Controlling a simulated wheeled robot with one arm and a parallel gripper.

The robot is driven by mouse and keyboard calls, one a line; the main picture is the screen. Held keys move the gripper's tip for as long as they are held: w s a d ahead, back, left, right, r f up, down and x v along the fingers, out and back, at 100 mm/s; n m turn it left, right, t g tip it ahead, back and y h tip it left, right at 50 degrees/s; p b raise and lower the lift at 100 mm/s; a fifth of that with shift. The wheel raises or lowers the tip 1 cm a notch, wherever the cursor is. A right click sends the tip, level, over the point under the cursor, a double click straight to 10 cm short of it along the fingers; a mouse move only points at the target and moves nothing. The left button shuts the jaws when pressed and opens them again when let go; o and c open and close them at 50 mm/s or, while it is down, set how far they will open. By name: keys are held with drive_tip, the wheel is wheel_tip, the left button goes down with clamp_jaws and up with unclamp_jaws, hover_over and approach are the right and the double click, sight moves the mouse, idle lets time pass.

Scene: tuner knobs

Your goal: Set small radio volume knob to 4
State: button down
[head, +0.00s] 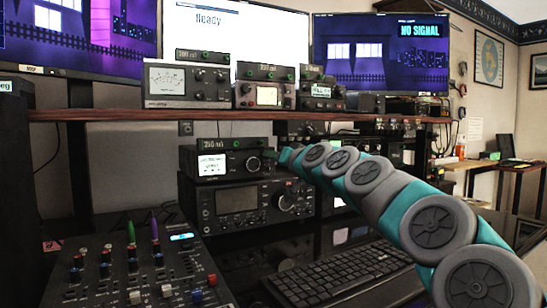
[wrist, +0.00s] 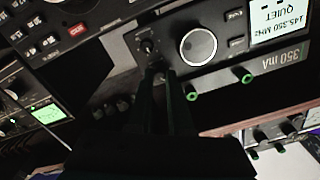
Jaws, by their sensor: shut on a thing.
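The small radio (head: 225,162) sits on top of a larger radio, with a lit display on its left and a big round dial on its right. In the wrist view it appears upside down, with its screen (wrist: 283,18) reading "QUIET 145.350 MHz" and its big dial (wrist: 198,47). A small black knob (wrist: 148,47) shows beside the dial. My gripper (wrist: 161,72) is at the panel just by it, its two dark fingers shut on a small knob that they mostly hide. Its label and setting cannot be read. In the head view my arm covers this side.
The larger radio (head: 250,203) is below. A mixer (head: 135,265) with coloured knobs and a keyboard (head: 340,275) lie in front. A shelf (head: 230,114) with several devices is above. Green-ringed posts (wrist: 246,74) on a "350 mA" box are near my fingers.

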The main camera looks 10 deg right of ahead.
drive_tip(key=c, duration=0.8)
unclamp_jaws()
drive_tip(key=shift+v, duration=3.9)
